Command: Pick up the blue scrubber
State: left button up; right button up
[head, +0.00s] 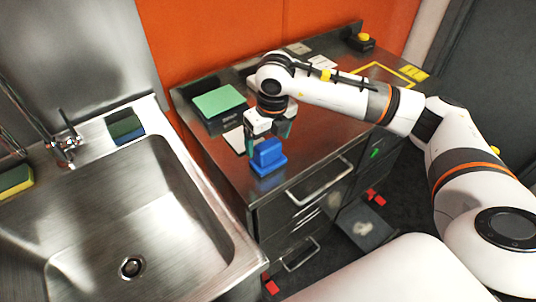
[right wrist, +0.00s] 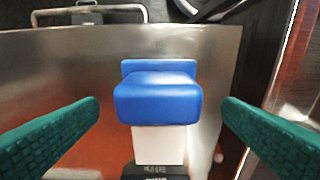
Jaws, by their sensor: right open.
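The blue scrubber (head: 267,154) stands on the steel counter near its front left edge, a rounded block on a wider flat blue base. In the right wrist view the scrubber (right wrist: 158,97) sits centrally between the two green fingers, with a visible gap on each side. My right gripper (head: 270,137) is open, just behind and above the scrubber in the head view, and its fingers (right wrist: 160,130) do not touch it. My left gripper is not in view.
A green-topped box (head: 219,101) stands behind the scrubber on the counter (head: 325,130). A steel sink (head: 140,215) lies to the left, with a dark sponge (head: 125,129) on its rim. A drawer handle (head: 320,183) projects from the counter front. A yellow-buttoned box (head: 361,42) stands at the back.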

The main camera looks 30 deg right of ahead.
aim_at(268, 144)
notch_tip(268, 144, down, 4)
jog(key=shift+w+r+p, duration=0.1)
jog(key=shift+w+p, duration=0.05)
jog(key=shift+p, duration=0.45)
jog(key=shift+f, duration=0.3)
jog(key=shift+c, duration=0.6)
jog(key=c, duration=1)
jog(key=shift+w, duration=0.1)
notch_tip(268, 144, up, 10)
jog(key=shift+r+b, duration=0.1)
jog(key=shift+b, duration=1)
